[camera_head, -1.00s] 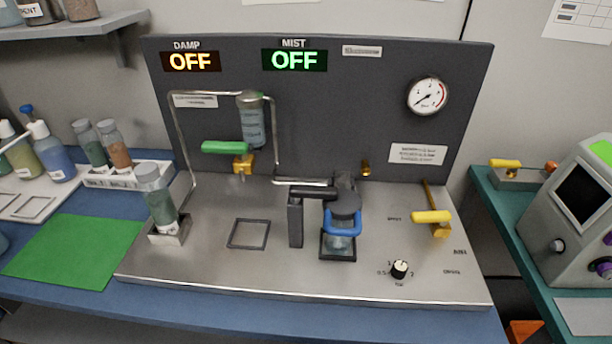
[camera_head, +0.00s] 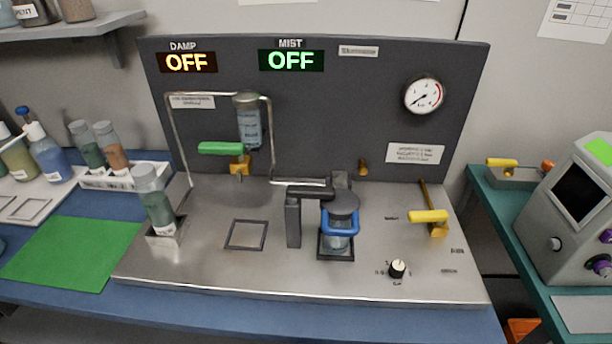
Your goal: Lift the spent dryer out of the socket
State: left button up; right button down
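A clear cylinder with a grey cap and grey-green filling (camera_head: 154,198) stands in a square metal socket (camera_head: 168,238) at the front left of the steel deck. It looks slightly tilted in the picture. I cannot tell for certain that it is the spent dryer. Another capped cylinder with pale blue-grey filling (camera_head: 249,122) is mounted upright on the dark panel, above a brass valve with a green handle (camera_head: 220,148). Neither of my grippers is in view, and nothing is seen holding either cylinder.
A blue-collared jar (camera_head: 340,228) stands beside a black-handled clamp (camera_head: 310,192). An empty square frame (camera_head: 246,235) lies on the deck. A yellow handle (camera_head: 428,216) and a knob (camera_head: 397,268) are at right. A white rack (camera_head: 125,178) and clear green mat (camera_head: 72,250) are at left.

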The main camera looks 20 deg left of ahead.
aim_at(152, 194)
jog(key=u, duration=0.4)
jog(key=j+u, duration=0.15)
jog(key=u, duration=0.7)
jog(key=j+u, duration=0.1)
jog(key=u, duration=0.3)
jog(key=i+j+z, duration=0.2)
jog(key=j, duration=0.25)
jog(key=k, duration=0.1)
